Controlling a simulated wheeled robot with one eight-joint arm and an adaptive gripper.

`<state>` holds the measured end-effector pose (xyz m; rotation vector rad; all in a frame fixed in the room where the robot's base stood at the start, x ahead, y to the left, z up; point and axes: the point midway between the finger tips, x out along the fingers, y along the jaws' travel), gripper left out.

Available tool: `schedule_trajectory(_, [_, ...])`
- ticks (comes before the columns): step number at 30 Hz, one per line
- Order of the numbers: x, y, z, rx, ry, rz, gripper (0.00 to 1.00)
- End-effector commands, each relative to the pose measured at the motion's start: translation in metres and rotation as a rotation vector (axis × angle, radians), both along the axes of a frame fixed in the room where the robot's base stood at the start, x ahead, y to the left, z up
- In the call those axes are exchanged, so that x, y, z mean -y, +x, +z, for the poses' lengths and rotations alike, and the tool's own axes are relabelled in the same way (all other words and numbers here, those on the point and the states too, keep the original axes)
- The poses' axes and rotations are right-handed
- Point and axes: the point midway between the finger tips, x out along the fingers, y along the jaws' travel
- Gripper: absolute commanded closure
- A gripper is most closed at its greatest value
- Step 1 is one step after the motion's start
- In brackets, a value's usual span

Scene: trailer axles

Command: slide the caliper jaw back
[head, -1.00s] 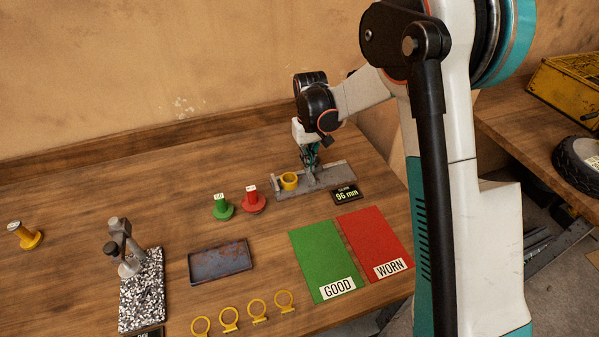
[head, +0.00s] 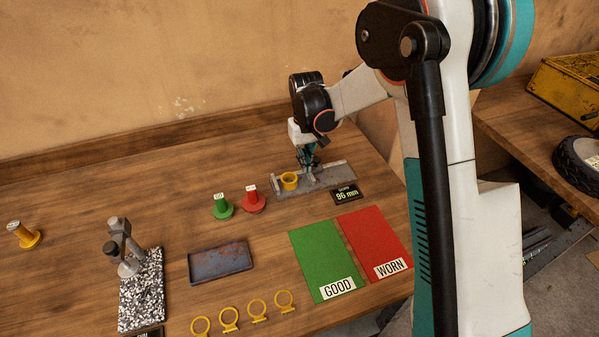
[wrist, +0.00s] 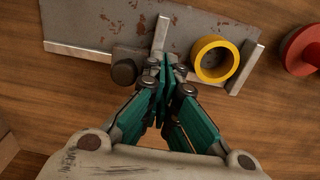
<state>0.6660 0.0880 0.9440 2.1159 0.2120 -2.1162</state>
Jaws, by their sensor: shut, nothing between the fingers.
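The caliper (head: 335,178) is a grey, rust-flecked plate at the back of the bench; it also shows in the wrist view (wrist: 205,22). Its sliding jaw (wrist: 161,35) is a pale bar, with a dark knob (wrist: 127,66) to its left. The fixed end jaw (wrist: 246,66) is at the right in the wrist view. A yellow ring (wrist: 215,60) lies between the jaws, close to the fixed one, with a gap to the sliding jaw. My gripper (wrist: 166,62) is shut and empty, beside the knob at the sliding jaw's near end. Contact cannot be told.
The readout (head: 346,194) shows 96 mm. The green GOOD mat (head: 322,258) and red WORN mat (head: 374,240) lie in front. A dark tray (head: 220,262) lies further left.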

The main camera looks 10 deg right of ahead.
Motion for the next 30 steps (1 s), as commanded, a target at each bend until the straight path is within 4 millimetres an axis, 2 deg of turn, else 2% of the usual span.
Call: schedule_trajectory(30, [0.000, 0.000, 0.068, 0.000, 0.000, 0.000, 1.00])
